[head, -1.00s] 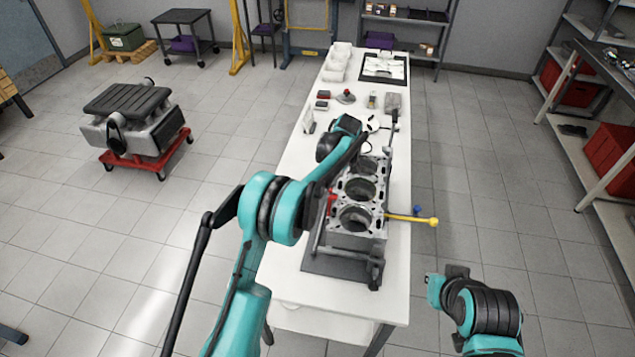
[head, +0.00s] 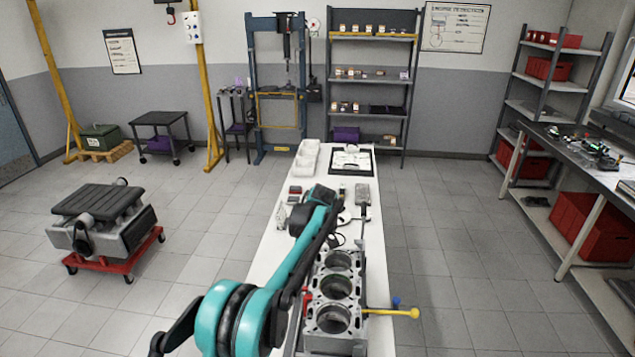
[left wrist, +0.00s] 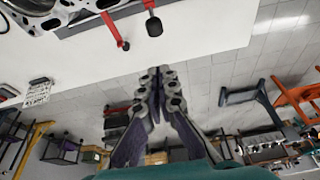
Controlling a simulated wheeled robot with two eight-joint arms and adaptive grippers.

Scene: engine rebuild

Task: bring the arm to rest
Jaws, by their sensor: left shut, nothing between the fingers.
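My left arm (head: 290,262), teal and black, comes in from the lower left in the head view. It reaches up along the left side of the engine block (head: 335,287) on the white table. Its gripper cannot be made out clearly there. In the left wrist view my left gripper (left wrist: 160,72) shows its two grey fingers together at the tips, with nothing between them. The fingertips are seen against the floor, with the white table (left wrist: 200,35) beyond them in the picture. My right arm and gripper are not in view.
A yellow-ended bar (head: 392,312) sticks out to the right of the engine block. Small tools and a white tray (head: 306,158) lie farther along the table. Floor is free on both sides of the table.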

